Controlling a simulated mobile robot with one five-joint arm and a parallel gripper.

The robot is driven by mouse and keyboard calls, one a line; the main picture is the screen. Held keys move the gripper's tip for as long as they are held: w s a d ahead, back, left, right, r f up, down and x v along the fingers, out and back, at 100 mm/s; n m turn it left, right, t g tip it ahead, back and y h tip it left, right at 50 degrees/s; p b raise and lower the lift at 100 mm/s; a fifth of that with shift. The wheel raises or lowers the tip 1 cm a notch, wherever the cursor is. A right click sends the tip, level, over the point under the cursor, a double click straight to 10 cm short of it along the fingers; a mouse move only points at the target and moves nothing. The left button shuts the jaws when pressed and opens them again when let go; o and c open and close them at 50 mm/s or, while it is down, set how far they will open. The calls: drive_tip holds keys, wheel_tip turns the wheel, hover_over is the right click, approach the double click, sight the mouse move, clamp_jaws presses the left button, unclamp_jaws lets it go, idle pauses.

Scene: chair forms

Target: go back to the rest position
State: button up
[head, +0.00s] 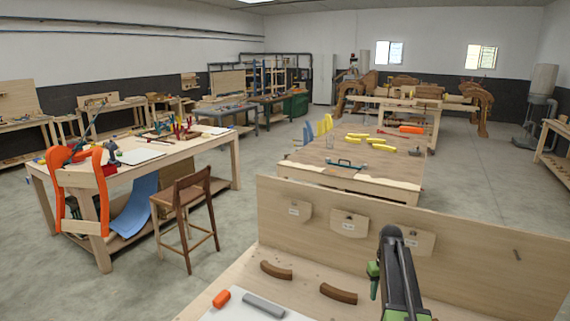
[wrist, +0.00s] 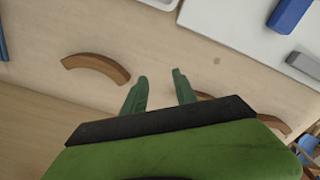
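My gripper (wrist: 160,75) shows in the wrist view with its two green fingers apart and nothing between them. It is above the pale wooden bench top. In the head view my dark arm stands at the lower right, with green parts beside it; the fingertips cannot be made out there.
An upright wooden back panel (head: 470,245) with labelled pale forms (head: 349,223) stands behind the bench.

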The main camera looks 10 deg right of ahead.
drive_tip(key=s+a+f+b, duration=0.1)
drive_tip(key=s+a+f, duration=0.1)
drive_tip(key=a, duration=0.5)
drive_tip(key=s+a+f+n+b, duration=0.1)
drive_tip(key=s+a+f+b, duration=0.1)
drive_tip(key=a, duration=0.6)
drive_tip(key=s+a+f+n+b, duration=0.1)
drive_tip(key=s+a+f+b, duration=0.1)
drive_tip(key=a, duration=0.5)
drive_tip(key=shift+s+a+f, duration=0.2)
drive_tip(key=shift+a+f, duration=0.1)
drive_tip(key=s+a, duration=0.2)
drive_tip(key=s+a+f+b, duration=0.1)
drive_tip(key=a, duration=0.1)
drive_tip(key=shift+s+a, duration=0.1)
drive_tip(key=shift+s, duration=0.3)
drive_tip(key=shift+m, duration=0.3)
drive_tip(key=s, duration=0.4)
drive_tip(key=shift+s+a+r+p, duration=0.3)
drive_tip(key=shift+a+r, duration=0.05)
drive_tip(key=shift+d+m, duration=0.1)
drive_tip(key=shift+m, duration=0.2)
drive_tip(key=shift+w, duration=0.15)
